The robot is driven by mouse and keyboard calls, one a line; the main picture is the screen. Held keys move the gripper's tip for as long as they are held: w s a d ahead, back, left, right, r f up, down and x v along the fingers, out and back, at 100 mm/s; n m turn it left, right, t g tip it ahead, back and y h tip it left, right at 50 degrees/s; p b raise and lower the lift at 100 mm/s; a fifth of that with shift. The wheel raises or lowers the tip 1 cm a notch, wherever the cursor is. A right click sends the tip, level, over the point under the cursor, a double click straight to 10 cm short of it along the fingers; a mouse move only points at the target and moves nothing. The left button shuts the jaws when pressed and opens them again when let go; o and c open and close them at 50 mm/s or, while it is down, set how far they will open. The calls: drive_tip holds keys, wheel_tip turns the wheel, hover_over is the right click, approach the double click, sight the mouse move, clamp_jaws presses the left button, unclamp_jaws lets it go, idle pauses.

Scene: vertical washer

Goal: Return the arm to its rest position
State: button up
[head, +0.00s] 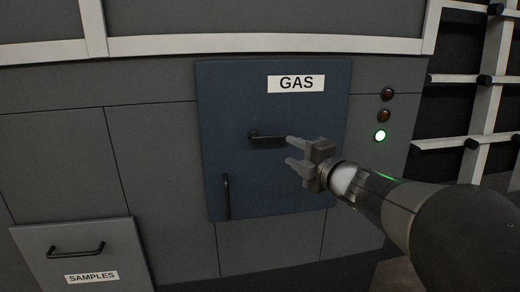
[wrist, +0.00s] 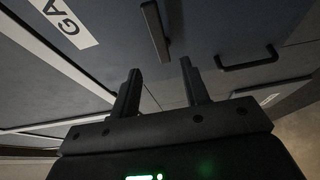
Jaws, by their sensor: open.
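My gripper (head: 291,153) is open and empty in front of the blue GAS panel (head: 240,95) in the head view. In the wrist view its two fingers (wrist: 162,85) stand apart with nothing between them. The panel's horizontal black handle (head: 262,138) lies just left of the fingertips in the head view. In the wrist view this handle (wrist: 155,32) is beyond the fingertips, and a gap shows between it and them. My arm reaches in from the right of the head view.
A second, vertical handle (head: 227,196) is on the panel's lower left. A SAMPLES drawer front (head: 85,257) with a handle is at lower left. A metal rack (head: 486,120) stands at far right.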

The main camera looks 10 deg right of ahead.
drive_tip(key=s+d+f+m+g+h, duration=0.1)
drive_tip(key=s+f+m+g+h, duration=0.15)
drive_tip(key=s+m+h, duration=0.4)
drive_tip(key=s+d+f+m+g+h, duration=0.2)
drive_tip(key=s+f+m+h, duration=0.15)
drive_tip(key=m, duration=0.65)
drive_tip(key=s+a+f+m+g+y, duration=0.1)
drive_tip(key=s+a+f+m+g, duration=0.2)
drive_tip(key=s, duration=0.4)
drive_tip(key=s+a+f+m+g+y, duration=0.2)
drive_tip(key=s+a+f+m+g, duration=0.1)
drive_tip(key=s+a+f, duration=0.2)
drive_tip(key=s+f, duration=0.2)
drive_tip(key=s, duration=0.1)
drive_tip(key=shift+a, duration=0.4)
drive_tip(key=shift+g, duration=0.25)
drive_tip(key=shift+c, duration=0.3)
